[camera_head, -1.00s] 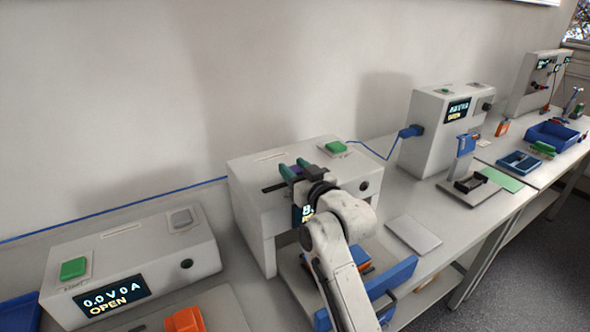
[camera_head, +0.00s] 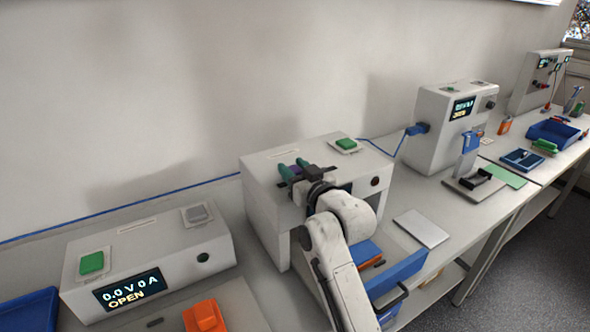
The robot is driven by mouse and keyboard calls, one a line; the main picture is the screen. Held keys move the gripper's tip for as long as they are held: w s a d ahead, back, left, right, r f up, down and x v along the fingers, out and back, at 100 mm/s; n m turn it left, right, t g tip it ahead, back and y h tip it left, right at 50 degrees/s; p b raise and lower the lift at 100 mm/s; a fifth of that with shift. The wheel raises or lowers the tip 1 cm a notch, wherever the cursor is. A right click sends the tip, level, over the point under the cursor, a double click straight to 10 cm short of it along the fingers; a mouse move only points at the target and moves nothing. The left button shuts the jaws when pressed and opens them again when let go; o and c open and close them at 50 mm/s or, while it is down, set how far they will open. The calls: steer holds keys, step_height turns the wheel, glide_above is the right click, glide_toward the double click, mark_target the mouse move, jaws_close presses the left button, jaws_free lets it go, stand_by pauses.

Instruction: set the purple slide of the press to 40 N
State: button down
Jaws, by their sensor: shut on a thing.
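The press is the white box (camera_head: 265,205) in the middle of the bench, with a green button on top. My gripper (camera_head: 293,169) is over its top, with green fingertips on either side of the purple slide (camera_head: 294,171). The fingers are shut on the slide, of which only a small purple patch shows. The slot and any scale marks are mostly hidden by my gripper. My arm covers most of the press's display, so no force value can be read.
A white unit (camera_head: 150,258) at the left reads 0.0 V 0 A OPEN. An orange block (camera_head: 204,316) lies in front of it. A flat grey plate (camera_head: 421,228) and another tall unit (camera_head: 440,125) stand to the right.

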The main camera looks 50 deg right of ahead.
steer(key=c, duration=0.7)
jaws_free()
steer(key=shift+w+a, duration=0.1)
steer(key=shift+a, duration=0.25)
steer(key=shift+s+f, duration=0.1)
steer(key=shift+s, duration=0.4)
steer(key=b+v, duration=0.2)
steer(key=v, duration=0.7)
steer(key=shift+s+a, duration=0.2)
steer(key=shift+s, duration=0.2)
